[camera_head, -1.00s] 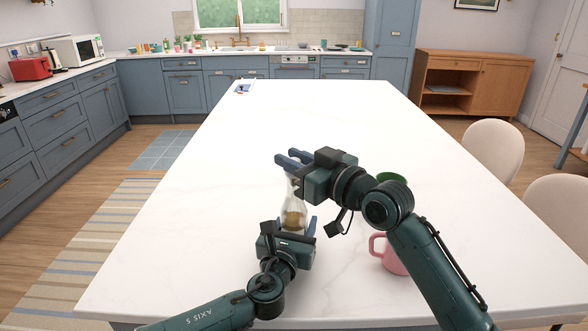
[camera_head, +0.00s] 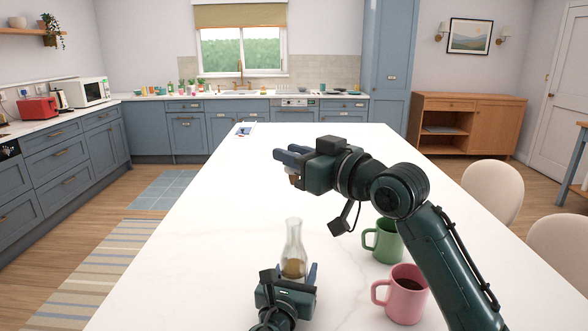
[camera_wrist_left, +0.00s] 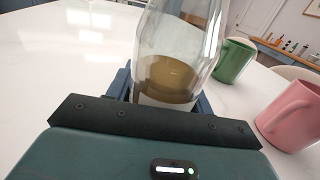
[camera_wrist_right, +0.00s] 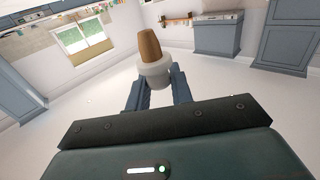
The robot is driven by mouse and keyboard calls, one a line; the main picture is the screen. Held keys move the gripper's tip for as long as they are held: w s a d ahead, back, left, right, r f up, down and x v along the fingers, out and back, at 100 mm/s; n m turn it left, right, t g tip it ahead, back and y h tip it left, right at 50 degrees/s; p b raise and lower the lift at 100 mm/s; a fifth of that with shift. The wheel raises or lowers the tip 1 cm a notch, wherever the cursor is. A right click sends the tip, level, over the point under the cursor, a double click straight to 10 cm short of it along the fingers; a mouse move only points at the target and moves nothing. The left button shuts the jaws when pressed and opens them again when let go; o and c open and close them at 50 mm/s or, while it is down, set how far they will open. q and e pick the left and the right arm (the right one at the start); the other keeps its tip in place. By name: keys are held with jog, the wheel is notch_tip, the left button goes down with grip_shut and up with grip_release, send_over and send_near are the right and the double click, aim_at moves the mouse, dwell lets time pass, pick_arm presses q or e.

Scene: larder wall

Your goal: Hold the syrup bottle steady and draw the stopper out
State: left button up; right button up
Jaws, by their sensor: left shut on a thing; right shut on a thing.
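The syrup bottle (camera_head: 293,245) is clear glass with brown syrup low inside and stands upright on the white table. Its neck is open at the top. My left gripper (camera_head: 294,274) is shut around its lower body; the bottle also fills the middle of the left wrist view (camera_wrist_left: 182,40). My right gripper (camera_head: 287,163) is shut on the stopper (camera_wrist_right: 151,60), a tan cork with a pale grey collar. The stopper shows partly under the right fingers in the head view (camera_head: 294,180). It is clear of the bottle, above the neck.
A green mug (camera_head: 385,243) and a pink mug (camera_head: 404,296) with dark contents stand right of the bottle, under my right arm. The table (camera_head: 215,240) is clear left of the bottle.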

pick_arm(q)
jog(key=o, duration=1.4)
